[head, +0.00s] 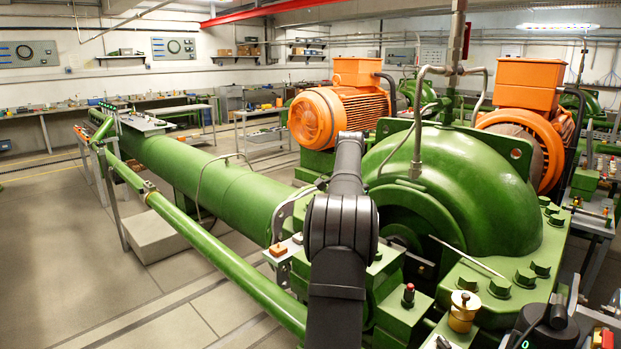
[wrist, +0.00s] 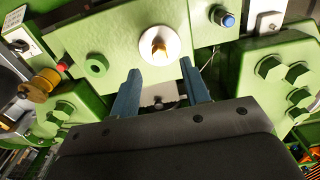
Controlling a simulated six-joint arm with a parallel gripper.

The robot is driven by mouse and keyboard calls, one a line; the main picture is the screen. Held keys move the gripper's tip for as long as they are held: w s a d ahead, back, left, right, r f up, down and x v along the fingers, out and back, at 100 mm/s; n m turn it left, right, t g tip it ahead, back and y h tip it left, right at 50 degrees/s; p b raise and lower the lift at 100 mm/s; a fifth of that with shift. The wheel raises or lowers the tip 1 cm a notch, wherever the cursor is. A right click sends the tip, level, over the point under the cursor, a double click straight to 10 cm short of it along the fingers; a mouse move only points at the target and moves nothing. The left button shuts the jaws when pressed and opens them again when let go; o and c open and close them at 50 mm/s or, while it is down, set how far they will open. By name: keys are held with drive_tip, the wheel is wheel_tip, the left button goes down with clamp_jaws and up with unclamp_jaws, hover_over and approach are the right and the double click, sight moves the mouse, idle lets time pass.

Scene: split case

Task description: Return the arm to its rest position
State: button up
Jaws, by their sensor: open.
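My arm (head: 341,235) rises black and upright at the middle of the head view, in front of the green pump casing (head: 470,185). My gripper does not show clearly there. In the wrist view my gripper (wrist: 159,66) has its two blue-grey fingers apart, with nothing held between them. Beyond the fingertips is a green block (wrist: 115,40) carrying a pale round disc with a brass tip (wrist: 159,48) at its centre. I cannot tell the distance between the fingertips and the block.
Green flange bolts (head: 500,286), a red-topped button (head: 408,295) and a brass knob (head: 462,310) stand up near the arm. A thin rod (head: 468,258) lies across the casing. Orange motors (head: 340,115) stand behind. A long green pipe (head: 200,165) runs left; open floor (head: 60,250) lies beyond.

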wheel_tip(320, 180, up, 8)
wheel_tip(320, 180, down, 12)
drive_tip(key=shift+r, duration=0.1)
wheel_tip(320, 180, up, 8)
drive_tip(key=r, duration=0.1)
drive_tip(key=shift+m, duration=0.3)
drive_tip(key=s+d+f, duration=0.1)
drive_tip(key=s+d, duration=0.1)
drive_tip(key=s+d+f, duration=0.1)
drive_tip(key=s+d, duration=0.1)
drive_tip(key=s+d+f, duration=0.1)
drive_tip(key=s+d, duration=0.1)
drive_tip(key=shift+s+d+f, duration=0.25)
drive_tip(key=shift+s+d, duration=0.05)
drive_tip(key=shift+d, duration=0.1)
drive_tip(key=shift+s+d+f, duration=0.25)
drive_tip(key=shift+s+d, duration=0.15)
drive_tip(key=shift+s, duration=0.15)
